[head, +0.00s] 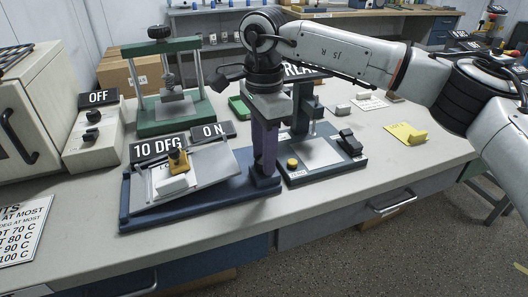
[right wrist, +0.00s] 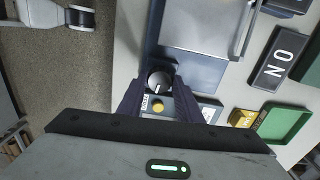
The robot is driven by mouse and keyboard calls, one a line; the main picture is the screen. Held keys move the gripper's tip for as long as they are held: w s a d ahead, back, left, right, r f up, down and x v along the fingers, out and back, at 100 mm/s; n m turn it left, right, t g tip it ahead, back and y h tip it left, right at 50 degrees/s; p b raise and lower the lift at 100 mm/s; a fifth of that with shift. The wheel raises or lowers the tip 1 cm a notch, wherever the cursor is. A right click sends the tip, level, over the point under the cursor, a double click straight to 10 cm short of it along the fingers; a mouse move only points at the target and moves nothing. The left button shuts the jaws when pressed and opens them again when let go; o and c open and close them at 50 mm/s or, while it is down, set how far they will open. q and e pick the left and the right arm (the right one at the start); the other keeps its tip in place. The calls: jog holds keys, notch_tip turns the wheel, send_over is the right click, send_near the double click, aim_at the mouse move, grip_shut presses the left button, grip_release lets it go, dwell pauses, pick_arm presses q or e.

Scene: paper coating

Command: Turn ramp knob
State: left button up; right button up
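The ramp is a tilted pale plate (head: 215,165) on a dark blue base (head: 200,205), with a "10 DEG" sign (head: 158,148) behind it. A yellow-topped clamp and a white block (head: 172,184) are on the plate. The ramp knob (right wrist: 159,82), dark with a pale pointer line, is on the base's end in the right wrist view; in the head view my gripper hides it. My right gripper (head: 265,178) points down over the base's right end. Its fingers (right wrist: 160,88) are apart, on either side of the knob, with small gaps showing. My left gripper is not in view.
A second blue stand with a yellow button (head: 292,163) is close to the right of my gripper. An "ON" sign (head: 212,130), a green tray (head: 240,107) and a green press (head: 170,112) stand behind. A switch box marked "OFF" (head: 95,135) is at left. Bench space at right is fairly clear.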

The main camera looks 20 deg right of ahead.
jog(key=c, duration=0.4)
jog(key=shift+o, duration=0.2)
